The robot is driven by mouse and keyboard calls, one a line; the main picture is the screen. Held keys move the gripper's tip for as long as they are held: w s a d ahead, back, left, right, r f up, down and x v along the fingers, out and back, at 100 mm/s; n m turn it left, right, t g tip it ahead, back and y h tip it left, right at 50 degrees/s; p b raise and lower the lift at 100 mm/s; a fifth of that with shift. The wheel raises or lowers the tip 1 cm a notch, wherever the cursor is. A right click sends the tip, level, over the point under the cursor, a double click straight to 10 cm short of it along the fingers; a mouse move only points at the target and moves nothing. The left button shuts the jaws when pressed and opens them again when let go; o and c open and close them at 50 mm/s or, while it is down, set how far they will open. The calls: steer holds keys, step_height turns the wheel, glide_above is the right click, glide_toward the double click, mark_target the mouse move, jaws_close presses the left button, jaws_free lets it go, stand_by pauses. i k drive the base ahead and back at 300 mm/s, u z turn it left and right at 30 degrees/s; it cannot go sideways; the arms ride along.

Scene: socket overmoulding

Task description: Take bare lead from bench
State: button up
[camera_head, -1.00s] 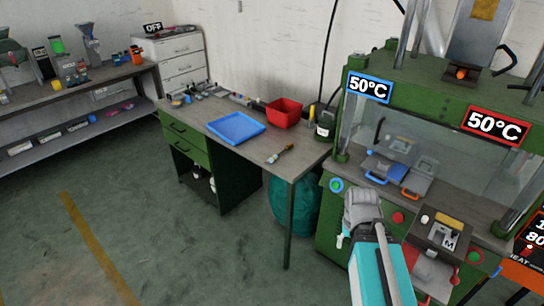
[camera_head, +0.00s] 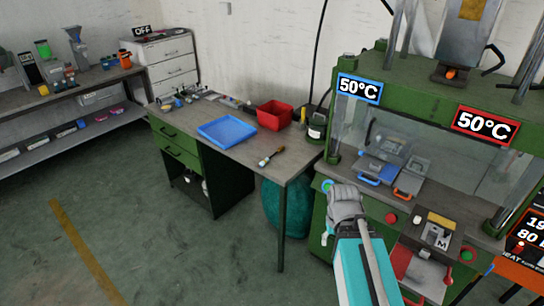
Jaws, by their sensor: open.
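The bench (camera_head: 235,148) is a grey-topped table with green drawers, left of the press. Small items (camera_head: 185,98) lie along its back edge, too small to tell whether a bare lead is among them. A brush-like tool with a yellowish end (camera_head: 270,157) lies near its front right. My teal and grey arm rises from the bottom, in front of the press and right of the bench. Its jaws cannot be made out, and nothing held shows.
A blue tray (camera_head: 205,134) and a red bin (camera_head: 288,108) stand on the bench. The green press (camera_head: 355,62) with 50°C signs stands at the right. A shelf bench (camera_head: 100,76) stands at the far left. The floor between is clear, with a yellow line (camera_head: 80,240).

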mark_target(266, 161)
steer(key=i, duration=0.95)
